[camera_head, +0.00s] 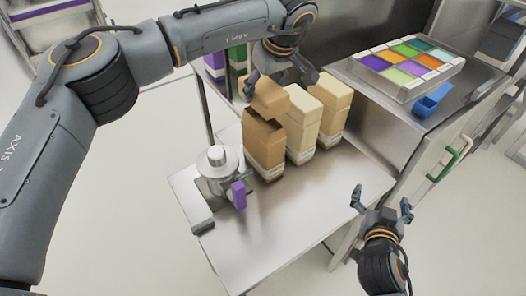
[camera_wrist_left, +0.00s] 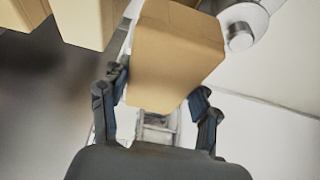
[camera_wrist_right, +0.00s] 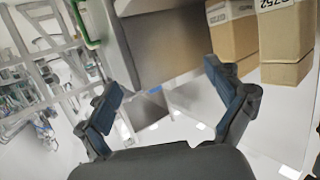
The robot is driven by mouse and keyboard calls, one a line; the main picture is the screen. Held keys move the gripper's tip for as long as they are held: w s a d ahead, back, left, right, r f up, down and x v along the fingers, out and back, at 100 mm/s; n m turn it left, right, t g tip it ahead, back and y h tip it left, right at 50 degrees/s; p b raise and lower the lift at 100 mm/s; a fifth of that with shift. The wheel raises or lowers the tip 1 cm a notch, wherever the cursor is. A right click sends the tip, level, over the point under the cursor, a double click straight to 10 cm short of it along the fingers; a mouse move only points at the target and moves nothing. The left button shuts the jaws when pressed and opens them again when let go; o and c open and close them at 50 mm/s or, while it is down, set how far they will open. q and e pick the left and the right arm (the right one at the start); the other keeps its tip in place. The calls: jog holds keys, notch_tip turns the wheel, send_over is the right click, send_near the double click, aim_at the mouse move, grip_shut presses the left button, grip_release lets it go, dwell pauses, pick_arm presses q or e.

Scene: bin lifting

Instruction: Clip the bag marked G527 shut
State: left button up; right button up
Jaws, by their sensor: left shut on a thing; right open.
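Three tall paper bags stand in a row on the steel table: a brown one (camera_head: 263,143) at the front left, a paler one (camera_head: 305,125) in the middle and another (camera_head: 335,105) at the back right. Their labels are too small to read for G527. My left gripper (camera_head: 279,82) is shut on the folded top of the brown bag, which fills the left wrist view (camera_wrist_left: 175,60) between its fingers. My right gripper (camera_head: 382,198) is open and empty, off the table's right edge. A purple piece (camera_head: 238,195), possibly a clip, sits at the metal canister.
The metal canister (camera_head: 216,172) stands at the table's left edge. A tray of coloured compartments (camera_head: 408,92) and a blue scoop (camera_head: 432,101) lie on the right counter. A green handle-like piece (camera_head: 443,164) is on the counter's side. The table front (camera_head: 275,225) is clear.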

jog(key=w+a+r+n+t+y, duration=0.4)
jog(key=w+a+r+t+y, duration=0.25)
jog(key=a+r, duration=0.2)
jog(key=n+g+y, duration=0.5)
jog(key=n+y, duration=0.2)
jog(key=y, duration=0.2)
send_near(264, 137)
notch_tip(264, 137, down, 2)
jog(key=w+d, duration=0.2)
jog(key=shift+s+a+f, duration=0.15)
jog(key=shift+a+f, duration=0.3)
jog(key=shift+f, duration=0.15)
jog(key=x, duration=1.2)
